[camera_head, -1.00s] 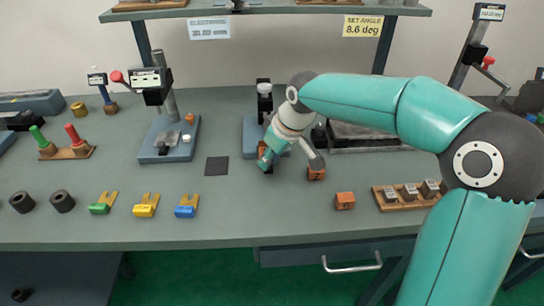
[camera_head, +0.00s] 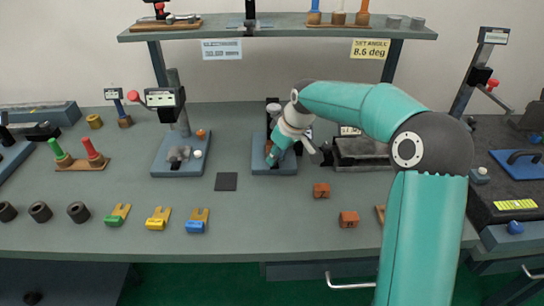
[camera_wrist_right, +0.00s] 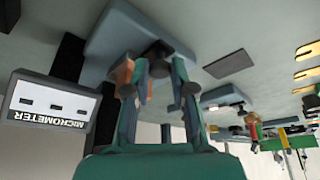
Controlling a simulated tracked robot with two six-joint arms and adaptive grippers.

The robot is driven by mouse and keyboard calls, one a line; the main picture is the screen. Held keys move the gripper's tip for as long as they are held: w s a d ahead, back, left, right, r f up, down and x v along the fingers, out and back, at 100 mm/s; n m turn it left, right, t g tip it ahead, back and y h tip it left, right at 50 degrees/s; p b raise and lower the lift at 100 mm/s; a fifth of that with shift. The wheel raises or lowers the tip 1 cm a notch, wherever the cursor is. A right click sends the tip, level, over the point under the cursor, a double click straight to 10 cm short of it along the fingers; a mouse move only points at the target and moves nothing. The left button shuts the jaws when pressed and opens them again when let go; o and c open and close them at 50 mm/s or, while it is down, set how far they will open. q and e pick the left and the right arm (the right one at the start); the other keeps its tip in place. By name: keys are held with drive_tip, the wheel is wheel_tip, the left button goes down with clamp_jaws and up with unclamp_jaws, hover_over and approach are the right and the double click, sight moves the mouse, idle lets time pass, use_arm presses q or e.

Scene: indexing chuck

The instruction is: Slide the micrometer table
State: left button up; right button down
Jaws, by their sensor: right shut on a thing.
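The micrometer station has a blue-grey base (camera_head: 260,167), a dark column and a white-topped head, partly hidden by my right arm. In the right wrist view its MICROMETER display (camera_wrist_right: 52,104) is at left and the base (camera_wrist_right: 105,40) is behind the fingers. My right gripper (camera_head: 271,161) is low over the base. In the wrist view its fingers (camera_wrist_right: 158,80) are shut on a dark knob-like part (camera_wrist_right: 158,55), seemingly the micrometer table's handle. An orange-brown block (camera_wrist_right: 122,73) is just beyond the left finger; whether it touches is unclear. My left gripper is not in view.
Two orange-brown blocks, one nearer (camera_head: 348,219) and one farther (camera_head: 321,190), lie right of the station. A dark square pad (camera_head: 226,181) is left of it. Another gauge stand (camera_head: 180,160) stands farther left. A dark vise-like block (camera_head: 360,150) is close behind my right arm.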

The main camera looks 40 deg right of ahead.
drive_tip(key=shift+w+d+r, duration=0.1)
drive_tip(key=shift+w+r, duration=0.1)
drive_tip(key=c, duration=1.3)
unclamp_jaws()
drive_tip(key=o, duration=0.3)
drive_tip(key=shift+w+f, duration=0.1)
drive_tip(key=shift+f, duration=0.05)
drive_tip(key=v, duration=1.2)
drive_tip(key=shift+s+f, duration=0.1)
drive_tip(key=shift+s, duration=0.1)
